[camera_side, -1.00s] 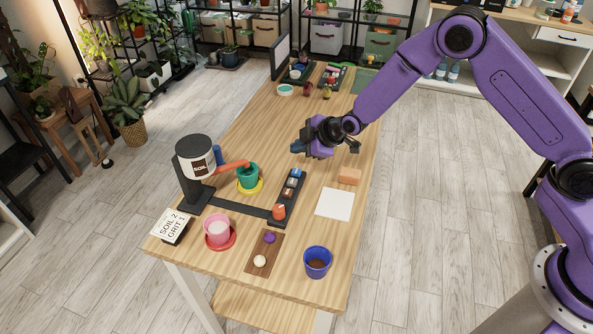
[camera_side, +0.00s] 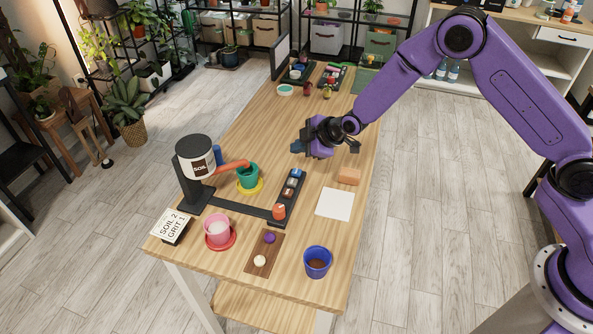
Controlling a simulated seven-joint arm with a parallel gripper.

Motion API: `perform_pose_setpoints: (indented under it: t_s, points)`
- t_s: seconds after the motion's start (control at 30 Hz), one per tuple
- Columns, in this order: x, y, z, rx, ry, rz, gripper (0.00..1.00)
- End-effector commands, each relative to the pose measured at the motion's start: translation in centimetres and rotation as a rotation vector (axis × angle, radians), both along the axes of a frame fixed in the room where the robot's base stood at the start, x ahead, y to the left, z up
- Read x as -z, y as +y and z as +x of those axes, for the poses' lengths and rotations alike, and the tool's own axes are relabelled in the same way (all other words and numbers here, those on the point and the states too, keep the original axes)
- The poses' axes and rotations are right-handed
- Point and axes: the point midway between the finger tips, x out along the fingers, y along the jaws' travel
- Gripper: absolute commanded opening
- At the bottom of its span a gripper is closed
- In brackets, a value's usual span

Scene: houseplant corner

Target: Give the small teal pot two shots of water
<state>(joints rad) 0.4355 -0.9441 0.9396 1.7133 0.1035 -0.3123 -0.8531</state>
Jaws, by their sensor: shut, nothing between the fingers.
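The small teal pot (camera_side: 247,176) stands upright on a yellow saucer (camera_side: 250,190) near the middle left of the table. An orange spout (camera_side: 232,166) from the drum marked SOIL (camera_side: 195,158) reaches over its left rim. A blue piece (camera_side: 218,155) shows beside the drum, partly hidden. A dark strip (camera_side: 288,195) right of the pot carries a blue knob (camera_side: 296,173), smaller pieces and an orange-red knob (camera_side: 279,211). My gripper (camera_side: 319,151) is shut and empty above the table, to the right of the pot and beyond the strip, touching nothing that I can make out.
A card (camera_side: 171,226) reads SOIL 2, GRIT 1. A pink pot (camera_side: 217,228), a wooden tray (camera_side: 258,262) with two balls, and a blue pot of soil (camera_side: 317,261) stand nearer the front. A white sheet (camera_side: 335,204) and a tan block (camera_side: 349,176) lie at right.

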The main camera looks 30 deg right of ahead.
Motion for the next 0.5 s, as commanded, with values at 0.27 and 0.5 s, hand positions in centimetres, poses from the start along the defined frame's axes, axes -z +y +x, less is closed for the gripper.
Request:
perform_pose_setpoints:
  t_s: [0.27, 0.5]
  points:
    - [-1.6, 0.1, 0.1, -0.001, -0.002, 0.001, 0.00]
    - [-3.6, 0.1, 0.1, -0.001, -0.001, 0.000, 0.00]
